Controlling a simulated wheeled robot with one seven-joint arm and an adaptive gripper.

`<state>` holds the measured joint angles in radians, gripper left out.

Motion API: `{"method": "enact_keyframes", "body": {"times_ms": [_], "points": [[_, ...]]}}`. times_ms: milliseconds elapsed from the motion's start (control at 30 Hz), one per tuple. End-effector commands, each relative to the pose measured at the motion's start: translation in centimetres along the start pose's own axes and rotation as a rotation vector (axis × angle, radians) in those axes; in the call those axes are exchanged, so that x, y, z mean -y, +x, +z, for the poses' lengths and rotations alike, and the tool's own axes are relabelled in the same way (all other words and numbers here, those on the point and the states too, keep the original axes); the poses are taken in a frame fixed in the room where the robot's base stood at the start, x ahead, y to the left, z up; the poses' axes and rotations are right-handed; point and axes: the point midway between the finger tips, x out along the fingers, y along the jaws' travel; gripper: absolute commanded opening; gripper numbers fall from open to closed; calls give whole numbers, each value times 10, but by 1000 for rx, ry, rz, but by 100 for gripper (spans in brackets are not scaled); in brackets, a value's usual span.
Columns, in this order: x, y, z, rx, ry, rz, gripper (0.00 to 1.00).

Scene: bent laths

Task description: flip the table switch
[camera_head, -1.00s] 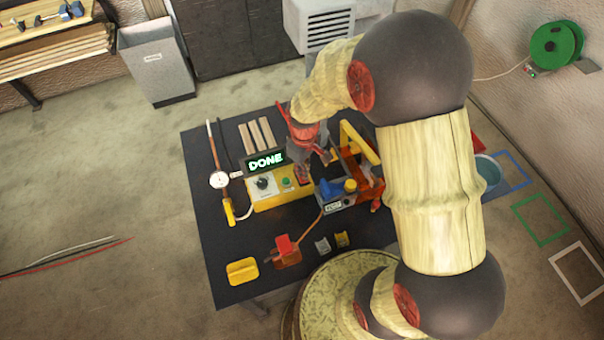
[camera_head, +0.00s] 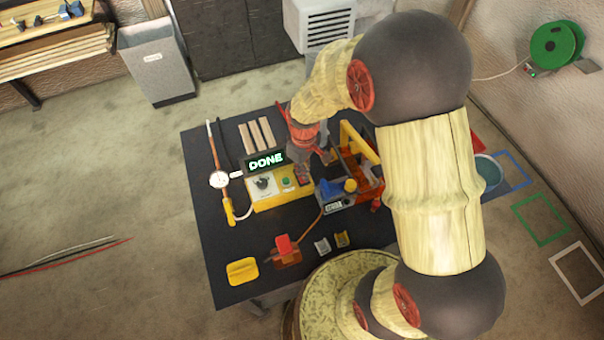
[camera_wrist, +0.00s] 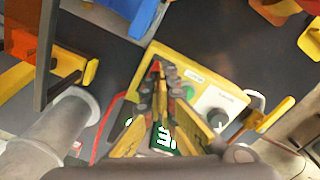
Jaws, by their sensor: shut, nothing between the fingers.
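The yellow control box (camera_head: 282,196) stands mid-table, with a dark knob (camera_head: 263,184), a green button (camera_head: 287,182) and a lit display (camera_head: 265,161) reading "DONE". A small red-and-dark switch (camera_head: 303,179) sits at its right end. My gripper (camera_head: 304,168) is over that end. In the wrist view my shut, empty gripper (camera_wrist: 158,72) points at the switch end of the box (camera_wrist: 210,77), beside the green button (camera_wrist: 187,92). The fingertips hide most of the switch there, so its position and any contact cannot be told.
A dial gauge (camera_head: 220,179) lies left.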

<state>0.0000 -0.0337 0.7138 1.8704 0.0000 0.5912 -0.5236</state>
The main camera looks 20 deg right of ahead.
Motion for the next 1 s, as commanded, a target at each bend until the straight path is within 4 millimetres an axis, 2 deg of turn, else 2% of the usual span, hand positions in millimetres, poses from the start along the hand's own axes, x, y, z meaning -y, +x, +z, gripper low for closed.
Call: {"method": "enact_keyframes", "body": {"times_ms": [1000], "points": [[0,14,0,0,0,0,0]]}}
